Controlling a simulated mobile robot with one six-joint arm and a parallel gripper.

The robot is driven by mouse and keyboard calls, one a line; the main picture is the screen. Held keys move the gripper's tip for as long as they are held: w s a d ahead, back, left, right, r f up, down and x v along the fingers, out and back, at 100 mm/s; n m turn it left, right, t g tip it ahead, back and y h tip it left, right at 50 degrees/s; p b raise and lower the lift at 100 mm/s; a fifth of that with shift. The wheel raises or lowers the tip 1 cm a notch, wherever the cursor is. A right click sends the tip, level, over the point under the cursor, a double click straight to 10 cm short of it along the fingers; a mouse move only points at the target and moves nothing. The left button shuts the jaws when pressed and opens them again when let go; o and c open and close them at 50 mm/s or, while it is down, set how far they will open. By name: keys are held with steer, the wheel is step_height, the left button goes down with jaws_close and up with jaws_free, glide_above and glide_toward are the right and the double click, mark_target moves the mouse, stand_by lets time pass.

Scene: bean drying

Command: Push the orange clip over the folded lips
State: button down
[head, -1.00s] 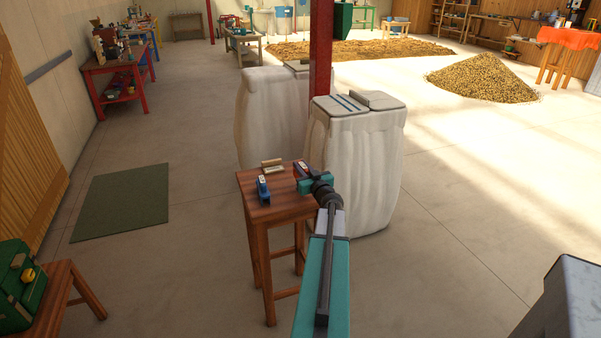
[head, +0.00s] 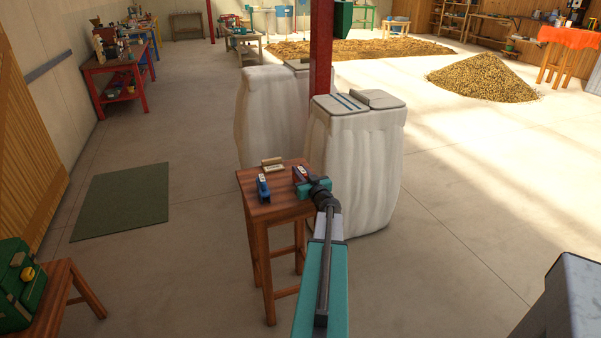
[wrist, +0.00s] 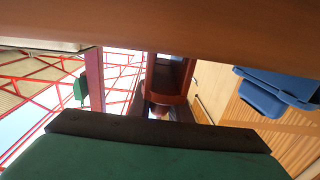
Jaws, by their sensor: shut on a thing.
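My gripper (head: 302,176) is at the far right part of a small wooden stool's top (head: 282,211). It is shut on a dark red thing, which shows between the dark fingers in the wrist view (wrist: 172,80). Its red end with a pale patch shows just past the teal gripper in the head view. I cannot tell whether this is the orange clip; no clearly orange clip shows. The white sack (head: 355,165) behind the stool has a folded grey top with blue stripes (head: 347,102). A second white sack (head: 255,115) stands behind it. The gripper is apart from both folded tops.
A blue thing (head: 263,188) lies on the stool, left of my gripper; a blue thing shows in the wrist view too (wrist: 268,95). Pale blocks (head: 272,165) lie at the stool's back. A red post (head: 320,60) rises between the sacks. The floor left is clear around a green mat (head: 122,200).

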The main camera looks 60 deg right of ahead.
steer(key=shift+f+b, duration=0.2)
steer(key=shift+b, duration=0.25)
steer(key=c, duration=1.6)
jaws_free()
steer(key=shift+c, duration=0.2)
steer(key=shift+r+p, duration=0.15)
steer(key=shift+p, duration=1.45)
steer(key=shift+s+a, duration=0.1)
steer(key=shift+s, duration=0.1)
steer(key=shift+f+b+v, duration=0.2)
steer(key=shift+b+v, duration=0.65)
steer(key=shift+v, duration=0.45)
steer(key=shift+f+b+v, duration=0.15)
steer(key=shift+b+v, duration=0.65)
steer(key=shift+v, duration=0.5)
steer(key=b+v, duration=0.2)
steer(key=v, duration=0.6)
steer(key=shift+s, duration=0.1)
